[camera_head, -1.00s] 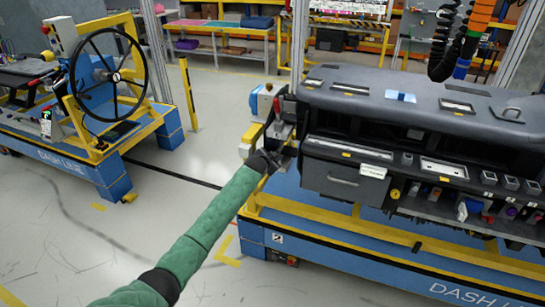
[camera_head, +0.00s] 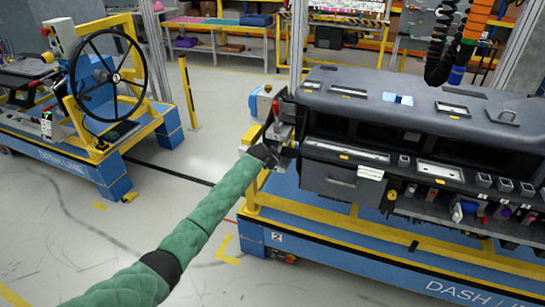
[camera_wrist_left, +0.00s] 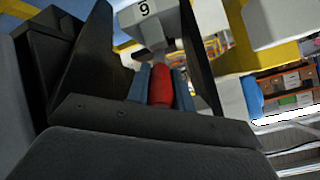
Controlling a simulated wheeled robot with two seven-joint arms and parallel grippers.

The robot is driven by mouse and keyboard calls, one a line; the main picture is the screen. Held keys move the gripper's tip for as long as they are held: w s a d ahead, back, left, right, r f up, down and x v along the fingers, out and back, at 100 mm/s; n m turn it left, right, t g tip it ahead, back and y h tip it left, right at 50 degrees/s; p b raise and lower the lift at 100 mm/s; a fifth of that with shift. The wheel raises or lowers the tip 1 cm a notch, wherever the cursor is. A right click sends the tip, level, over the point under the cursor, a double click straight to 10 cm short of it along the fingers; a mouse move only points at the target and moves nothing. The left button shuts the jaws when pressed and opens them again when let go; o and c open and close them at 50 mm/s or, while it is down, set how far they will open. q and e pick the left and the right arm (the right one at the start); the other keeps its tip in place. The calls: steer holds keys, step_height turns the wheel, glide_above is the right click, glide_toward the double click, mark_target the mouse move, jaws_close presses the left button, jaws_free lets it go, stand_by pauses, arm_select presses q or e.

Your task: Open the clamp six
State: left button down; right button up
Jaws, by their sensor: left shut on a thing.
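Clamp six stands at the left end of the dashboard module, and its grey block (camera_wrist_left: 148,22) with a number plate shows in the left wrist view. The number appears upside down there. The clamp's red handle (camera_wrist_left: 160,86) sits between the blue-grey pads of my left gripper (camera_wrist_left: 160,78), which is shut on it. In the head view, a red upright part (camera_head: 276,108) of the clamp shows above my left gripper (camera_head: 268,154). The gripper's fingertips are mostly hidden there. My right gripper is not in view.
The dark dashboard module (camera_head: 400,106) rests on a blue and yellow cart (camera_head: 340,232) to the right of my arm. A second cart with a steering wheel (camera_head: 108,74) stands at the left. Open floor (camera_head: 200,120) lies between them.

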arm_select(q)
steer(key=c, duration=1.2)
jaws_free()
steer(key=shift+c, duration=0.2)
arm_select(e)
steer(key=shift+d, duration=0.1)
arm_select(q)
steer(key=shift+s+a+r, duration=0.1)
steer(key=shift+s+r, duration=0.15)
steer(key=shift+s, duration=0.15)
steer(key=b+v, duration=0.2)
steer(key=v, duration=0.4)
steer(key=shift+s+r, duration=0.25)
steer(key=shift+s, duration=0.05)
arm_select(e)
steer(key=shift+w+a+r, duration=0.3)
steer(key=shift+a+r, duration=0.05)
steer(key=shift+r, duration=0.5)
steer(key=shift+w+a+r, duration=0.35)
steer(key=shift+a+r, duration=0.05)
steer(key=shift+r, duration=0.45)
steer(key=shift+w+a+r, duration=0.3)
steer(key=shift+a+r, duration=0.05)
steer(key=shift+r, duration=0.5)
arm_select(q)
steer(key=shift+a, duration=0.1)
